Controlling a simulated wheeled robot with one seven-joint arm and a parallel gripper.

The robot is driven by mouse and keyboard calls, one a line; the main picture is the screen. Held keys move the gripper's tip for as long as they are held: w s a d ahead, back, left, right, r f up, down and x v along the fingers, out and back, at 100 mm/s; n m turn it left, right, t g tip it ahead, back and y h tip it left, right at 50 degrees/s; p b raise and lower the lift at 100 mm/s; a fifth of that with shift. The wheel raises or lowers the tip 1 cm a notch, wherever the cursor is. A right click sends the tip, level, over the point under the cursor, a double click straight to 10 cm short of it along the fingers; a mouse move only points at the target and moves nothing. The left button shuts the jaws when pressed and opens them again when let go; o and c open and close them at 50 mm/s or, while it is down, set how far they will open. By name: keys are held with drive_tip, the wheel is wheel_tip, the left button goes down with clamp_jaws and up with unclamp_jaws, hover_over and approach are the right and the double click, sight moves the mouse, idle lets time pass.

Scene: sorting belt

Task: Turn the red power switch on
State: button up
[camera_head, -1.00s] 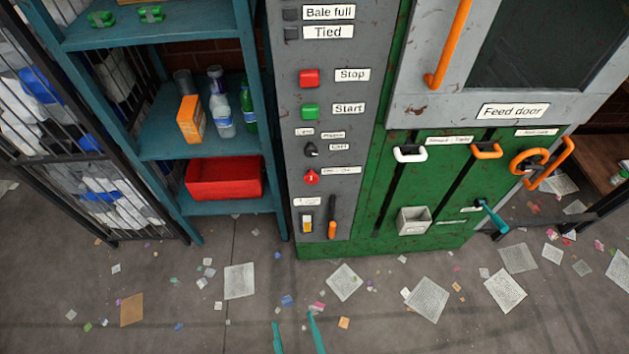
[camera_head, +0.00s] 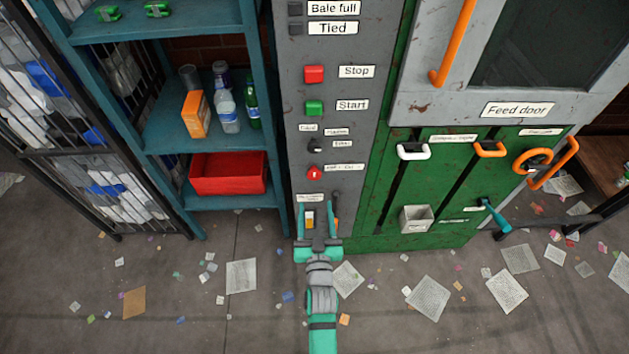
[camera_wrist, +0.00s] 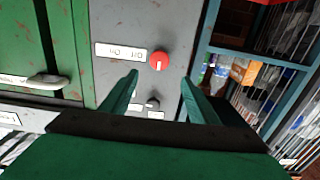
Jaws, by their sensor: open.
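The red power switch (camera_head: 314,172) is a round red knob with a white mark, low on the grey panel beside a white label (camera_head: 345,167). In the head view its mark looks roughly upright. In the wrist view the red switch (camera_wrist: 159,61) lies just beyond the fingertips, with its upside-down label (camera_wrist: 120,51) to its left. My gripper (camera_head: 318,207) is open and empty, just below the switch in the head view. Its two teal fingers (camera_wrist: 158,77) are spread to either side of the switch's line in the wrist view. I see no contact with the switch.
A black knob (camera_head: 315,145) sits above the switch, with green Start (camera_head: 314,108) and red Stop (camera_head: 314,74) buttons higher up. A lever (camera_head: 335,200) is close beside my right finger. A teal shelf (camera_head: 205,140) with a red bin (camera_head: 228,190) stands left.

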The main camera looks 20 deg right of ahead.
sight(314, 176)
drive_tip(key=x, duration=1.1)
drive_tip(key=shift+d, duration=0.1)
drive_tip(key=c, duration=1)
